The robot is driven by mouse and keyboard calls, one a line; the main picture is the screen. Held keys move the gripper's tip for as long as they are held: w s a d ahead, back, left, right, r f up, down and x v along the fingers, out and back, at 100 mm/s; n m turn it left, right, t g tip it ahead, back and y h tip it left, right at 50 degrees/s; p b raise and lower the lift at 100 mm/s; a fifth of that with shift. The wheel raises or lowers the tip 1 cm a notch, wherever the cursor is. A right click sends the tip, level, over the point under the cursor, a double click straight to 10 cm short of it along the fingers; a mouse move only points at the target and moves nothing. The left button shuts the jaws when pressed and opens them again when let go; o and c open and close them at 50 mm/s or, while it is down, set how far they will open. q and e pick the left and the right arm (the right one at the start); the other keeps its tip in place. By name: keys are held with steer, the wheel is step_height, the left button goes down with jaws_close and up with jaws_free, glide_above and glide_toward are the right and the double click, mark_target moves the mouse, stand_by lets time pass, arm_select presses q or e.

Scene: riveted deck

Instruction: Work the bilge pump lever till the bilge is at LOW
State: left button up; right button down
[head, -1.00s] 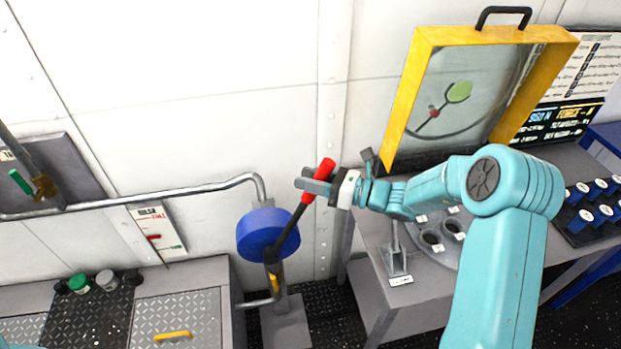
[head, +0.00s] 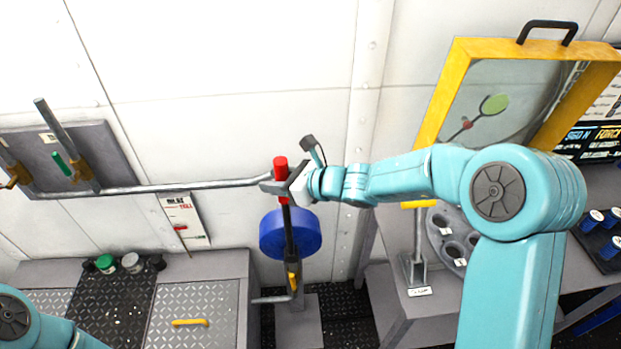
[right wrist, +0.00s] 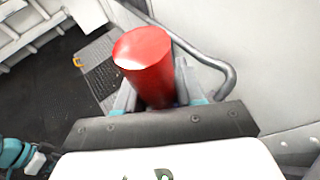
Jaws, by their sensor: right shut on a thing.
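The bilge pump lever is a dark rod with a red grip (head: 281,166), standing close to upright in front of a blue round pump body (head: 306,234). My right gripper (head: 282,189) is shut on the red grip. In the right wrist view the red grip (right wrist: 147,60) rises from between the fingers. The bilge gauge (head: 184,219) is a white plate on the wall left of the pump, with a red pointer near its lower part. Its lettering is too small to read surely. Of my left arm only a part shows at the lower left; its gripper is out of view.
A grey pipe (head: 150,190) runs along the wall behind the lever. A grey locker (head: 229,267) with a yellow handle (head: 190,322) stands left of the pump. A bench (head: 386,298) with a yellow-framed case (head: 442,93) stands at the right.

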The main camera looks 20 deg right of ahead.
steer(key=w+a+f+g+h, duration=0.1)
steer(key=a, duration=0.4)
steer(key=w+a+f+n+h+p, duration=0.1)
steer(key=a+h, duration=0.1)
steer(key=a, duration=0.4)
steer(key=shift+w+f+n+g+p, duration=0.3)
steer(key=shift+w+f+g, duration=0.05)
steer(key=shift+w+g, duration=0.05)
steer(key=c, duration=0.8)
jaws_free()
steer(key=shift+d, duration=0.1)
steer(key=p+v, duration=0.2)
steer(key=v, duration=0.6)
steer(key=p+v, duration=0.2)
steer(key=v, duration=0.6)
steer(key=shift+s+r, duration=0.15)
steer(key=shift+s, duration=0.05)
